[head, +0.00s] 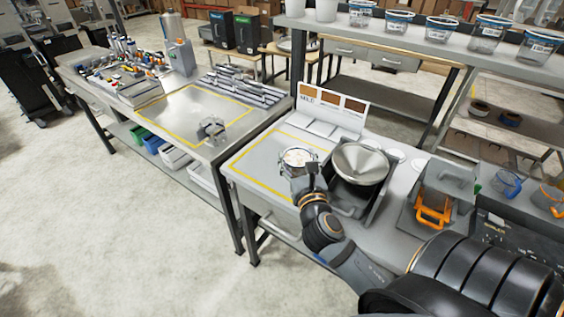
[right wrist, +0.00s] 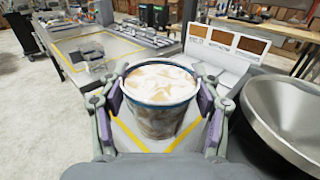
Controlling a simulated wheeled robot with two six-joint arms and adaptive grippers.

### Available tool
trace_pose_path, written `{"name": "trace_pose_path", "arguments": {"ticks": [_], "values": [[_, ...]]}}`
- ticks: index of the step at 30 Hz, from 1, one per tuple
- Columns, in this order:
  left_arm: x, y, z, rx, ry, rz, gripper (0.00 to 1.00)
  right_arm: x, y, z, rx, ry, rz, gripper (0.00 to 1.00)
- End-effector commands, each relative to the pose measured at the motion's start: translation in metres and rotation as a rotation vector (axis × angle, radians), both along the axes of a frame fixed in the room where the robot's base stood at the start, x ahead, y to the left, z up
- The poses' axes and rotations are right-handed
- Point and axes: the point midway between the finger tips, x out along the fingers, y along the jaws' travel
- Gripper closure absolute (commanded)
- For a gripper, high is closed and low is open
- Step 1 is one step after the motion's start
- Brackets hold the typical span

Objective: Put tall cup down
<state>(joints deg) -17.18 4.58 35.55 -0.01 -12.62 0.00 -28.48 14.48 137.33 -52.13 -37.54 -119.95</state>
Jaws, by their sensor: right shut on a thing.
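The tall cup (right wrist: 160,105) is clear with a blue rim and is full of a white and brown swirled filling. My right gripper (right wrist: 160,118) is shut on it, with a finger on each side, and the cup is upright. In the head view the cup (head: 298,158) shows over the yellow-outlined area of the right table (head: 255,160), close to the right edge of that area. I cannot tell whether its base touches the table, as the gripper hides it. My left gripper is not in view.
A metal funnel bowl (head: 360,163) stands just right of the cup. A MILD sign board (head: 330,108) stands behind it. The outlined area left of the cup is clear. An orange-handled holder (head: 433,212) is farther right. Clear cups (head: 443,28) line the shelf above.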

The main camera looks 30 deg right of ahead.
Motion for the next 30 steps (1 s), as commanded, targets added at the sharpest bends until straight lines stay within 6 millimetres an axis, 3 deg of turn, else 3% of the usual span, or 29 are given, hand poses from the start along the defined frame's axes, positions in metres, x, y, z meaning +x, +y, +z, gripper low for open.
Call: {"name": "trace_pose_path", "arguments": {"ticks": [5, 8, 15, 19, 30], "values": [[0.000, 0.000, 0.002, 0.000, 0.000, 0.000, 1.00, 0.007, -0.002, -0.002, -0.004, -0.001, -0.001, 0.82], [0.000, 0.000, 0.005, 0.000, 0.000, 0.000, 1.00, 0.027, -0.010, -0.010, -0.005, -0.001, -0.002, 0.82], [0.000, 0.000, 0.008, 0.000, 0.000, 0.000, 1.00, 0.090, -0.035, -0.043, 0.000, -0.001, -0.003, 0.82], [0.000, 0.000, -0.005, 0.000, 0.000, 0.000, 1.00, 0.110, -0.043, -0.076, -0.001, 0.000, -0.003, 0.82], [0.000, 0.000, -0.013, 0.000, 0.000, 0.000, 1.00, 0.131, -0.050, -0.101, 0.000, 0.000, -0.002, 0.82]]}}
